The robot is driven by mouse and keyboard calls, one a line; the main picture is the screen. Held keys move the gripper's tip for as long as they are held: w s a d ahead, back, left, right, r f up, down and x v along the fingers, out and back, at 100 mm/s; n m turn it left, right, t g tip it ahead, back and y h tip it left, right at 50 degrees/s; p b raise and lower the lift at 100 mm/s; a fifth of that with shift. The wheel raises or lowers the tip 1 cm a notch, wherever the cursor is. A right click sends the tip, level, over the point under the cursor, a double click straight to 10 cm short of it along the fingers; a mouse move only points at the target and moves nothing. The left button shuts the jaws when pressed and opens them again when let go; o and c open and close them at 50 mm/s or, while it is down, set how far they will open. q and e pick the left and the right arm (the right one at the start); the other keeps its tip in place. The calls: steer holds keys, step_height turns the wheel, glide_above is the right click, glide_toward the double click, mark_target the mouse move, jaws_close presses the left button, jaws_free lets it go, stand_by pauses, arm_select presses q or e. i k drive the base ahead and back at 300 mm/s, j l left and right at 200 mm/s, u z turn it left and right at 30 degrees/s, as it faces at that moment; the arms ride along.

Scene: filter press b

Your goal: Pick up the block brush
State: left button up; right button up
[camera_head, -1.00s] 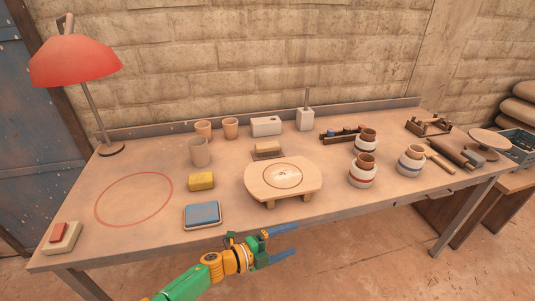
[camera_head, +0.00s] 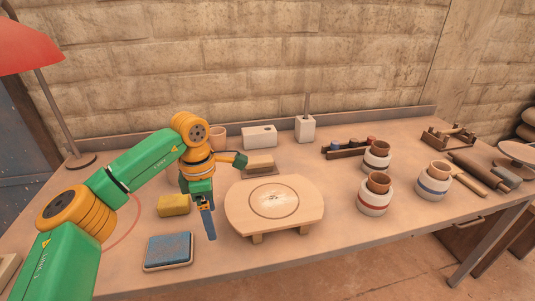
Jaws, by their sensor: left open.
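A small tan block with a darker brown lower part (camera_head: 259,165), which looks like the block brush, lies on the table behind the round-faced wooden board (camera_head: 235,208). My left gripper (camera_head: 209,226) points down between the yellow sponge-like block and the board, left of and in front of the tan block. It is open and apart from the block. Only one blue finger shows clearly; the other seems hidden behind it. My right gripper is out of view.
A yellow block (camera_head: 173,205) and a blue pad in a tray (camera_head: 168,250) lie left of the gripper. A white box (camera_head: 259,136) and a white holder (camera_head: 305,128) stand behind. Banded jars (camera_head: 374,203) stand right. A red lamp (camera_head: 25,50) is at far left.

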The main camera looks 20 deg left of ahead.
mark_target(262, 163)
steer(key=i, duration=1)
